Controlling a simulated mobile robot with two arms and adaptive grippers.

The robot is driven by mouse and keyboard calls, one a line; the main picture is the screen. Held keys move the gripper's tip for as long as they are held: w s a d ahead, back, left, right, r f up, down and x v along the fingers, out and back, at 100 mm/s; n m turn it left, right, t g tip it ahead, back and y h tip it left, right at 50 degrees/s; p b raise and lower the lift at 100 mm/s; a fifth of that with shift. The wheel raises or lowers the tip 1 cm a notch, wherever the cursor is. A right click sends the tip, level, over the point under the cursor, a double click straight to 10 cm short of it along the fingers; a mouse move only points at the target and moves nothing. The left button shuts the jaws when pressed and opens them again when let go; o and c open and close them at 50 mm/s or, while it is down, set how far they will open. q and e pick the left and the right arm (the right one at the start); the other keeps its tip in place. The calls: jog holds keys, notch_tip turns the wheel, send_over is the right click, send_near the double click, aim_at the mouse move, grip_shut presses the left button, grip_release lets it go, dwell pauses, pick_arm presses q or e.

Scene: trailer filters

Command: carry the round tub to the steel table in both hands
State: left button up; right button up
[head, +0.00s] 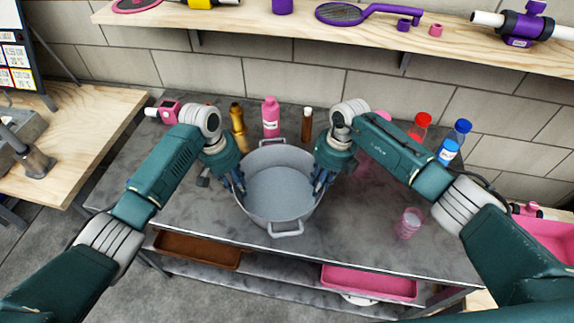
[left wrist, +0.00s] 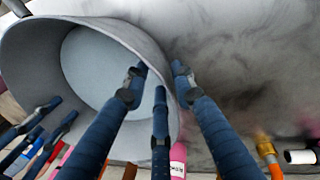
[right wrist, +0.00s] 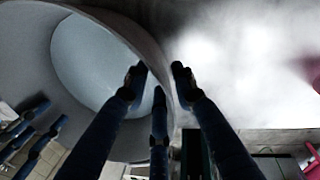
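The round tub (head: 283,192) is grey, open at the top and empty, with a loop handle at its near edge and another at its far edge. It is upright over the middle of the grey, smudged steel table (head: 345,235); I cannot tell whether its base touches the top. My left gripper (head: 238,184) is at the tub's left rim and my right gripper (head: 321,185) at its right rim. In the left wrist view, fingers straddle the tub wall (left wrist: 110,28) closely. The right wrist view shows the same grip on the wall (right wrist: 130,30). The tub's underside is hidden.
Bottles stand behind the tub, including a pink one (head: 271,117) and a brown one (head: 307,124). Red-capped (head: 420,127) and blue-capped (head: 455,140) bottles stand at the back right. A pink cup (head: 409,223) is to the right. A wooden shelf (head: 270,27) runs above. The table's front left is clear.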

jog(key=shift+r, duration=0.2)
pick_arm(q)
notch_tip(320, 180, up, 12)
jog(key=a, duration=0.2)
jog(key=shift+s+f, duration=0.15)
jog(key=shift+f, duration=0.1)
pick_arm(e)
notch_tip(320, 180, up, 12)
jog(key=d, duration=0.2)
jog(key=shift+f, duration=0.25)
pick_arm(q)
jog(key=shift+r, duration=0.1)
pick_arm(e)
jog(key=shift+w+r, duration=0.1)
